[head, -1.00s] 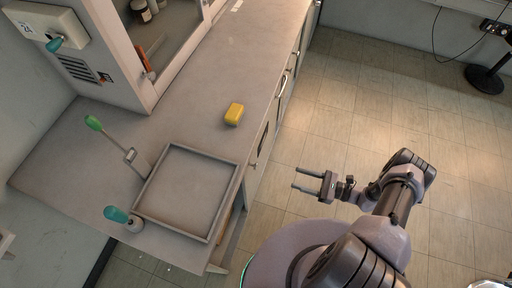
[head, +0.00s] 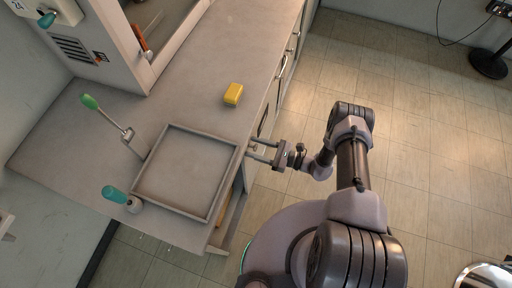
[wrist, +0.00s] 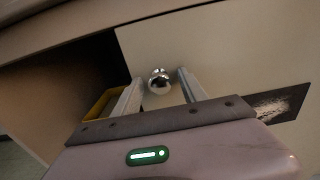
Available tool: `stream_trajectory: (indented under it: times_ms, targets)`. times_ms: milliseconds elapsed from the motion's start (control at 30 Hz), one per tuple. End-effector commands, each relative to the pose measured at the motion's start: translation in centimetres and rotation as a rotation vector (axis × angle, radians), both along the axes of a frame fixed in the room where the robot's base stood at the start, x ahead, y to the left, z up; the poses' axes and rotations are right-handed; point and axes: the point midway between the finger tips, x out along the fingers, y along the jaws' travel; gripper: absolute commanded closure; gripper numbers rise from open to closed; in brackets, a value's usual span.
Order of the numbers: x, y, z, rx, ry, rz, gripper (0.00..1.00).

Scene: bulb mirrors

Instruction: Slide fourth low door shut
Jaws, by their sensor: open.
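In the wrist view a pale low door (wrist: 235,55) with a round shiny knob (wrist: 159,84) fills the right and middle. A dark opening (wrist: 75,75) shows to the left of the door's edge. My gripper (wrist: 160,76) is open, with one finger on each side of the knob; I cannot tell whether either touches it. In the head view my gripper (head: 250,151) is at the cabinet front, just below the bench edge, where the door is mostly hidden by the bench top.
The grey bench (head: 195,100) carries a shallow tray (head: 238,172), a yellow block (head: 233,93) and levers with green (head: 89,101) and teal (head: 114,194) grips. A yellow-edged thing (wrist: 98,104) shows inside the opening. The tiled floor (head: 420,140) to the right is largely clear.

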Motion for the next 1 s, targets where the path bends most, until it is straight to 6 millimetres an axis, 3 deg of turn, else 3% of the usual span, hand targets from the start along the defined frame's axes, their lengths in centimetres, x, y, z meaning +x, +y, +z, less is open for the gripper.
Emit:
stream_trajectory:
  times_ms: [133, 300, 400, 1000]
  targets:
    - [0.0, -0.02, 0.02, 0.0, 0.0, 0.0, 0.52]
    - [-0.01, -0.04, 0.01, 0.0, 0.0, 0.0, 0.85]
    - [-0.01, -0.04, 0.01, 0.0, 0.0, 0.0, 1.0]
    - [-0.03, -0.05, 0.0, 0.0, 0.0, 0.001, 1.0]
